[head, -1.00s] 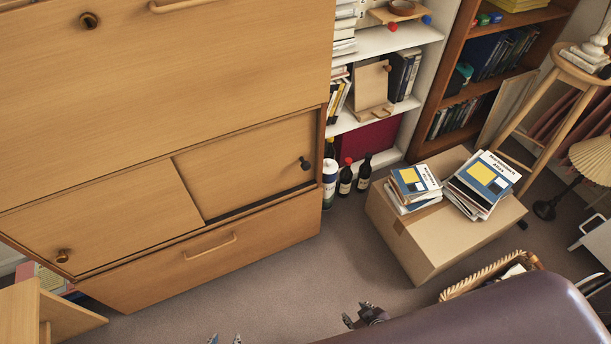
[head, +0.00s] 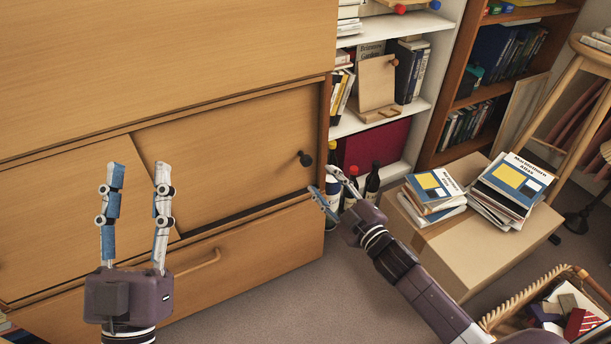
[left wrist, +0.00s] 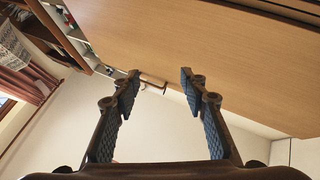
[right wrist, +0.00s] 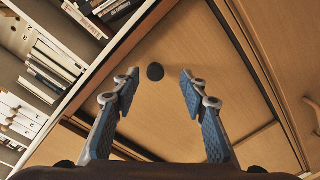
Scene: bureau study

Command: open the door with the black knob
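The black knob (head: 305,159) is on the right side of a light wood door (head: 225,145) in the lower part of the bureau. My right gripper (head: 326,184) is open, just right of and below the knob in the head view. In the right wrist view the knob (right wrist: 155,72) shows beyond and between the open fingertips, apart from them. My left gripper (head: 139,174) is open and empty, pointing up in front of the bureau, left of the door.
A drawer with a wooden handle (head: 200,269) lies below the door. Bottles (head: 371,184) stand on the floor right of the bureau, behind my right gripper. A cardboard box (head: 470,249) with books and a wicker basket (head: 519,303) stand further right. Carpet between is clear.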

